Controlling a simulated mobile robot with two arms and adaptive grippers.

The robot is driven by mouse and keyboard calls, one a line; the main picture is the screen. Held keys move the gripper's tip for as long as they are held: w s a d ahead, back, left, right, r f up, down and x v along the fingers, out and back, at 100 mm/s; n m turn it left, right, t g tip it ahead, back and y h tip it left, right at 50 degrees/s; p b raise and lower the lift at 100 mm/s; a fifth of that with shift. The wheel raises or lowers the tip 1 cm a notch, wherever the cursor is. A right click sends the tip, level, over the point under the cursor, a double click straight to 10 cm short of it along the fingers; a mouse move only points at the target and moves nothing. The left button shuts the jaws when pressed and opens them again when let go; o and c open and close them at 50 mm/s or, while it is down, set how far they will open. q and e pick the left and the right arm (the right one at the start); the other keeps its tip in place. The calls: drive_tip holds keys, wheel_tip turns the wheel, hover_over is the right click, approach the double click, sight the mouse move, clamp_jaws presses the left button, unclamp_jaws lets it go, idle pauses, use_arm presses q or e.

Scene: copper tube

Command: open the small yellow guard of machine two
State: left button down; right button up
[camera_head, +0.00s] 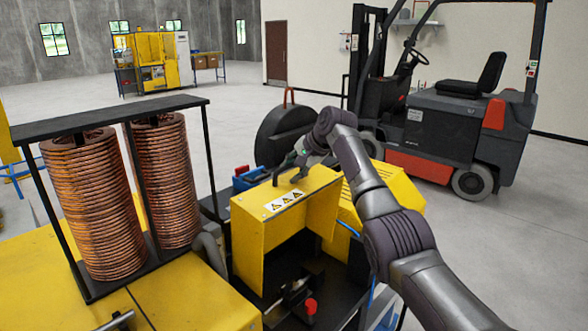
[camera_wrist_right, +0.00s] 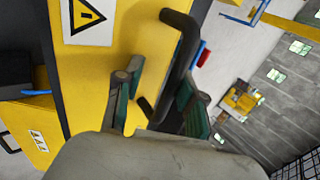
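The yellow guard (camera_head: 258,228) of the machine, with warning stickers on its top, stands in the middle of the head view. Its front side is open onto a dark interior. My right arm reaches over it from the right, and my right gripper (camera_head: 292,168) is at the guard's far top edge. In the right wrist view the guard (camera_wrist_right: 95,75) shows at left, with a black bar handle (camera_wrist_right: 181,55) on it. The green-padded fingers of my right gripper (camera_wrist_right: 160,97) are apart, with the handle between them. Whether they touch it is unclear. My left gripper is out of view.
Two copper coils (camera_head: 95,205) stand in a black frame at left. A red knob (camera_head: 310,306) is inside the machine below the guard. A blue bin (camera_head: 248,178) is behind it. A forklift (camera_head: 455,125) stands behind at right; the floor at right is clear.

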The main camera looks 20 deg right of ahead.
drive_tip(key=v, duration=1.1)
drive_tip(key=shift+s+r, duration=0.2)
drive_tip(key=shift+r, duration=0.15)
drive_tip(key=shift+d, duration=0.1)
